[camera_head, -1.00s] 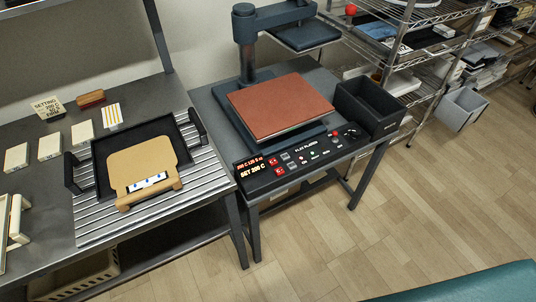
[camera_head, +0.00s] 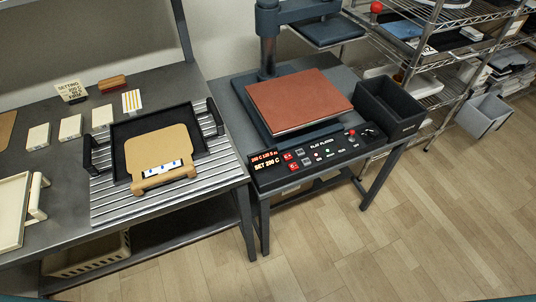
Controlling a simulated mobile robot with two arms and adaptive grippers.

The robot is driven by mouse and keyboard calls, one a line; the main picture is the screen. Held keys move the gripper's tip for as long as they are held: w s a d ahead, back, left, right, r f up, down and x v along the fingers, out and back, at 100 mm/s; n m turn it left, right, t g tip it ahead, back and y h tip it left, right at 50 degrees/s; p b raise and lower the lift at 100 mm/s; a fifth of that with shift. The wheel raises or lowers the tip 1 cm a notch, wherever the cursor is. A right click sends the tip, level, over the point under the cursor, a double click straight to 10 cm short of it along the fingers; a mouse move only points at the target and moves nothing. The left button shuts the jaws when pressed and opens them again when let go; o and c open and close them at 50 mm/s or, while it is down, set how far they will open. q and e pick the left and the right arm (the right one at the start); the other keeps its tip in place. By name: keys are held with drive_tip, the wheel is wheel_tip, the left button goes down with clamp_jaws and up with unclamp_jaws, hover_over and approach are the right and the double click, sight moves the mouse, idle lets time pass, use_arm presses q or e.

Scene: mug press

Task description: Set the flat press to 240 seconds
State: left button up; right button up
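The flat press stands on a dark table right of centre, its upper plate swung up and back (camera_head: 318,30). A reddish-brown pad (camera_head: 298,98) lies on its lower plate. The press's black control panel (camera_head: 318,152) faces the front, with red and pale buttons and a knob. Its red display (camera_head: 265,158) is small; below it I read "SET 200 C", and the upper line is too small to read surely. A setting card (camera_head: 71,91) stands at the back of the left table, its text partly legible. Neither of my grippers is in view.
A black tray (camera_head: 215,118) with a tan board (camera_head: 158,155) sits on a slatted metal surface on the left table. A dark bin (camera_head: 391,104) stands right of the press. Wire shelves (camera_head: 440,50) are behind it. The wooden floor (camera_head: 400,225) in front is clear.

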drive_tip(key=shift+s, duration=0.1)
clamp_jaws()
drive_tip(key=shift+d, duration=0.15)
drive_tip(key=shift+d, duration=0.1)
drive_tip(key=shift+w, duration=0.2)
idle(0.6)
